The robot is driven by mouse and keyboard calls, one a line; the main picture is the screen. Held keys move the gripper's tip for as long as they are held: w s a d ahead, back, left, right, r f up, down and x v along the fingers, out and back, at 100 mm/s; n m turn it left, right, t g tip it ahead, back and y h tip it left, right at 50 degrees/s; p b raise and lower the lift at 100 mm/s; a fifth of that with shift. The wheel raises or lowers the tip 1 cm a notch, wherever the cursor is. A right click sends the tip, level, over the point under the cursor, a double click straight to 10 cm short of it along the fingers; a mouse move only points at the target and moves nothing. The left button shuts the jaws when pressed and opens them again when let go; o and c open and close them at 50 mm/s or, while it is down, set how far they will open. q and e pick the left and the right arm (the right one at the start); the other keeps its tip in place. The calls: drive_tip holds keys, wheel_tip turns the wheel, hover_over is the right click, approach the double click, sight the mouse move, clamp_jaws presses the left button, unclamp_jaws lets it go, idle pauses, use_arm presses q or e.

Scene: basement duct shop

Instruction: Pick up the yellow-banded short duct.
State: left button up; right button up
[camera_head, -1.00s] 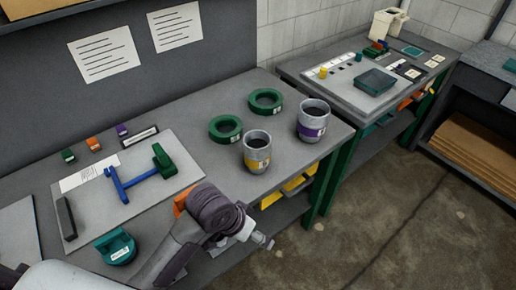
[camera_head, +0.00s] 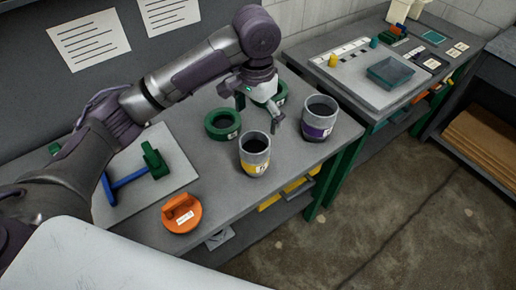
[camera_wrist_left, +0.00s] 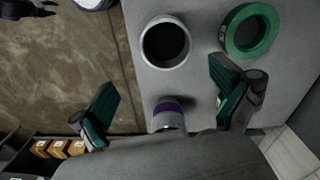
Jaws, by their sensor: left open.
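The yellow-banded short duct (camera_head: 255,154) is a grey open-topped cylinder, upright near the bench's front edge. In the left wrist view it is the open round duct (camera_wrist_left: 165,42) at top centre, its band hidden. A taller purple-banded duct (camera_head: 319,118) stands to its right; in the wrist view its purple band (camera_wrist_left: 167,107) shows low between the fingers. My left gripper (camera_head: 260,113) is open and empty, pointing down above the bench, behind the yellow-banded duct and left of the purple-banded one. A dark gripper-like part, probably my right gripper (camera_wrist_left: 27,9), shows at the wrist view's upper-left corner; its jaws are unclear.
A green ring (camera_head: 222,124) lies just left of the yellow-banded duct; a second (camera_head: 268,93) is partly hidden by my gripper. An orange handled disc (camera_head: 182,212) lies at the bench's front. A second bench (camera_head: 345,103) stands right, with open floor (camera_head: 400,190) in front.

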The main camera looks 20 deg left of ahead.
use_arm(q)
drive_tip(key=p, duration=0.1)
hover_over(255, 150)
wheel_tip(255, 150, down, 6)
drive_tip(key=shift+s+d+f, duration=0.1)
drive_tip(key=shift+d+f, duration=0.05)
drive_tip(key=shift+f, duration=0.65)
drive_tip(key=shift+f+p, duration=0.3)
drive_tip(key=shift+f, duration=0.05)
drive_tip(key=f, duration=0.2)
drive_tip(key=f+p, duration=0.1)
drive_tip(key=shift+a+f, duration=0.25)
drive_tip(key=shift+f, duration=0.5)
use_arm(e)
drive_tip(key=r, duration=0.2)
drive_tip(key=shift+s+d+r, duration=0.2)
drive_tip(key=shift+s+r, duration=0.15)
drive_tip(key=shift+s, duration=0.05)
use_arm(q)
drive_tip(key=c, duration=1.2)
